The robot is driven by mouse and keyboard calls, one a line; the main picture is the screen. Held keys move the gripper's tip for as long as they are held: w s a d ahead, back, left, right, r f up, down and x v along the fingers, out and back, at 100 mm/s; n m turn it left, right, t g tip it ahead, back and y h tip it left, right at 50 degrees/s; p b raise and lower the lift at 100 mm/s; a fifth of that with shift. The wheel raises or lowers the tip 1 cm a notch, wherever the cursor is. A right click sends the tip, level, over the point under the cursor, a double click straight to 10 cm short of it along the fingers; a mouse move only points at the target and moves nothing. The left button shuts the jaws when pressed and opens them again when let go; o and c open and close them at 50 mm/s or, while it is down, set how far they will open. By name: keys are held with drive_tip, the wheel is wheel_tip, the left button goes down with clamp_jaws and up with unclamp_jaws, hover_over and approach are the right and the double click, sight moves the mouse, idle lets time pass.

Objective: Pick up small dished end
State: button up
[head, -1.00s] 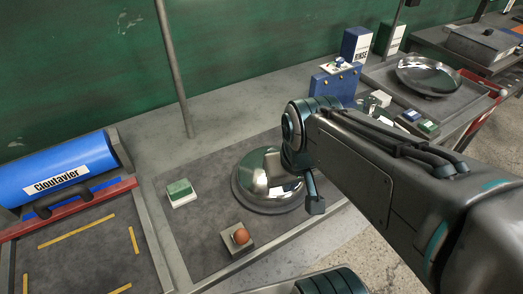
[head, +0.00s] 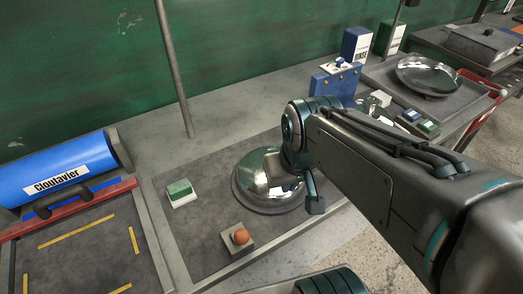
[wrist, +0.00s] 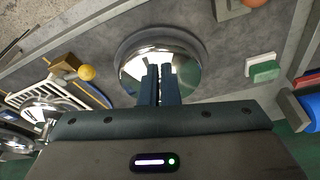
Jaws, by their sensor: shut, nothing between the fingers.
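A shiny domed metal dished end (head: 262,183) lies on the grey mat, dome up, with a wider rim around it. My arm hides its right part in the head view. In the wrist view the dished end (wrist: 188,60) is straight ahead of my gripper (wrist: 159,70), whose two dark fingers are together with nothing between them. The fingertips overlap the dome's near part in that view; I cannot tell whether they touch it. A second, larger-looking shiny dish (head: 430,76) lies on the bench at the far right.
A green-and-white block (head: 180,193) and an orange ball on a square base (head: 240,237) are on the mat. A blue Cloutavier cylinder (head: 60,175) is at left. A thin upright pole (head: 175,70) and a blue box (head: 336,84) stand behind.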

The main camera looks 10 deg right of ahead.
drive_tip(key=o, duration=0.5)
drive_tip(key=shift+w, duration=0.1)
drive_tip(key=o, duration=0.5)
drive_tip(key=shift+w+r+m, duration=0.25)
drive_tip(key=shift+w+m, duration=0.05)
drive_tip(key=shift+o, duration=0.6)
drive_tip(key=w+r+m+g+b, duration=0.2)
drive_tip(key=w+r+m, duration=0.4)
drive_tip(key=w+m, duration=0.6)
drive_tip(key=shift+w+g, duration=0.3)
drive_tip(key=f, duration=0.2)
drive_tip(key=w+f+m, duration=0.1)
drive_tip(key=f, duration=0.2)
drive_tip(key=f+m, duration=0.1)
drive_tip(key=f, duration=0.1)
drive_tip(key=shift+w+f+b, duration=0.15)
drive_tip(key=shift+f+b, duration=0.15)
drive_tip(key=shift+d+f, duration=0.25)
drive_tip(key=shift+f, duration=1.15)
drive_tip(key=shift+d+f, duration=0.2)
drive_tip(key=shift+f, duration=1.15)
